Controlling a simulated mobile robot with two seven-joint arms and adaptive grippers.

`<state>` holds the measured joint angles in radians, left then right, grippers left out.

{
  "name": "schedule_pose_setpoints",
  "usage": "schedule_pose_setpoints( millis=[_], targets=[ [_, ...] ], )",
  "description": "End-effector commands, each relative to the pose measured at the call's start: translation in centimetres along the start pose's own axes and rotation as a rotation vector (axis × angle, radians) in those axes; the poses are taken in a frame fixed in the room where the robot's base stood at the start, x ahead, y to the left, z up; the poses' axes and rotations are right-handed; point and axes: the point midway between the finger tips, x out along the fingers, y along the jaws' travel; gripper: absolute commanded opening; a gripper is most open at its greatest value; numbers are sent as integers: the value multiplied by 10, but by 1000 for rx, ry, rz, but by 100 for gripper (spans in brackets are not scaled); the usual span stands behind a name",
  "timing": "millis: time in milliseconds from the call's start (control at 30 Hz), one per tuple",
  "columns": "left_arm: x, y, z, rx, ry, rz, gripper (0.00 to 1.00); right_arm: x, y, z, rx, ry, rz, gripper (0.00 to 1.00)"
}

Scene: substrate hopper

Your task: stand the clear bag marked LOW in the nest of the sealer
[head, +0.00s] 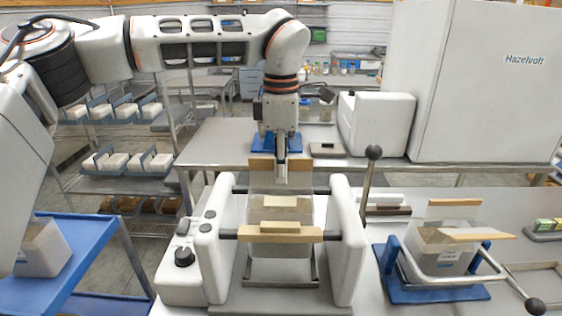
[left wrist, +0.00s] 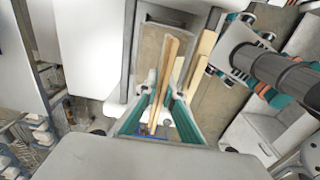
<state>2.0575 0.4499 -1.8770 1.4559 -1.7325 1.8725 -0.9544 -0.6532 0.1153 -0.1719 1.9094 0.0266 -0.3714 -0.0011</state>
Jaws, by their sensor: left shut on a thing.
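The sealer (head: 347,240) is a white machine with two end housings, tan cross bars and a metal frame between them. My left gripper (head: 281,172) is above it, shut on the tan top strip (head: 262,168) of a clear bag. The bag (head: 300,212) hangs upright between the housings, with brownish contents showing behind the front bar. I cannot tell whether its bottom touches the nest, and no LOW mark is readable. In the left wrist view the gripper fingers (left wrist: 162,98) pinch the strip (left wrist: 166,65). My right gripper is not in view.
Another clear bag (head: 440,250) sits in a blue stand (head: 392,290) at right. A further bag (head: 42,250) is on the blue cart (head: 90,240) at left. A black-knobbed lever (head: 373,153) rises beside the sealer's right housing. A white cabinet (head: 480,90) stands behind.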

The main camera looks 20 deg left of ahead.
Motion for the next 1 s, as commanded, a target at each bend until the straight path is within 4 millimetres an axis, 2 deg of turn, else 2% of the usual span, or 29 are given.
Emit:
schedule_pose_setpoints(
  millis=[567, 1000],
  targets=[
    [37, 0, 0, 0, -3, 3, 0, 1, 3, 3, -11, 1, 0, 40],
    [62, 0, 1, -1, -4, 3, 0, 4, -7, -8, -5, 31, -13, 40]
  ],
)
